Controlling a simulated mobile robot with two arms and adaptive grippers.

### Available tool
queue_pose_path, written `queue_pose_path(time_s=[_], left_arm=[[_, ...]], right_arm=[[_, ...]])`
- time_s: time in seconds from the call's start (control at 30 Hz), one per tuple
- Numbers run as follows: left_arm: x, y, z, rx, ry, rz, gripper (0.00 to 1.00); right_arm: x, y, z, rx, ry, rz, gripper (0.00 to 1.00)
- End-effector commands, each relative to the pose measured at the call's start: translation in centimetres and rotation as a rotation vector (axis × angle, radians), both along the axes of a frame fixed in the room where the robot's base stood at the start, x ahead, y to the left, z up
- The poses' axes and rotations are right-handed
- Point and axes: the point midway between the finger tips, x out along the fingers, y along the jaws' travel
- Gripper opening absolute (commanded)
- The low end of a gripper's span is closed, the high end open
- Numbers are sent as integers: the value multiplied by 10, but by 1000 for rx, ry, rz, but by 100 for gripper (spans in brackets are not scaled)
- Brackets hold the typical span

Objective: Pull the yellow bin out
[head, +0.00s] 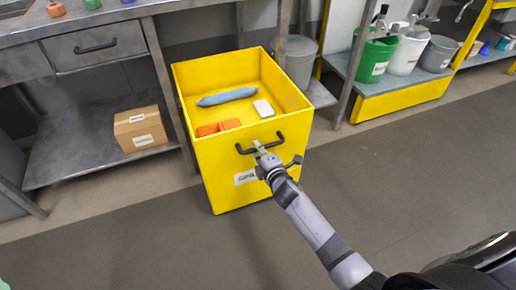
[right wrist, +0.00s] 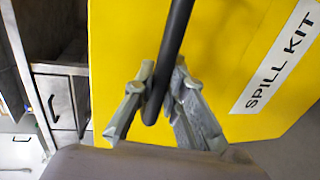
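The yellow bin (head: 225,165) stands upright on the floor in the head view, projecting forward from between two bench legs. Its top is open, with a black handle (head: 245,151) on its front wall. A "SPILL KIT" label (right wrist: 280,60) shows in the right wrist view. My right gripper (head: 261,150) is at the handle. In the right wrist view its two fingers (right wrist: 163,88) lie on either side of the black bar, close against it, and appear shut on it. Part of the label is hidden behind my arm in the head view. My left gripper is not in view.
In the bin lie a blue roll (head: 227,96), a white block (head: 264,108) and orange pieces (head: 218,127). A cardboard box (head: 140,129) sits on the low shelf at left. Buckets (head: 374,58) stand on a yellow-edged shelf at right. The floor (head: 130,235) in front is clear.

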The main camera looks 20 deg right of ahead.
Motion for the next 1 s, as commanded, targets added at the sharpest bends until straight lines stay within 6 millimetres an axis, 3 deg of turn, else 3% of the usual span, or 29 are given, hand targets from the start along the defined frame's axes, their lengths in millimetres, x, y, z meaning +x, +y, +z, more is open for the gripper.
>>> queue_pose_path(time_s=[0.3,0.67,0.83,1.0], left_arm=[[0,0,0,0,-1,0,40],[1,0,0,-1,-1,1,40],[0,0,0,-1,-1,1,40],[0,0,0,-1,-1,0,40]], right_arm=[[0,0,0,0,1,-1,33],[-3,0,0,-1,1,0,33],[-25,-1,4,-2,1,0,33],[-63,-3,11,-1,3,0,33]])
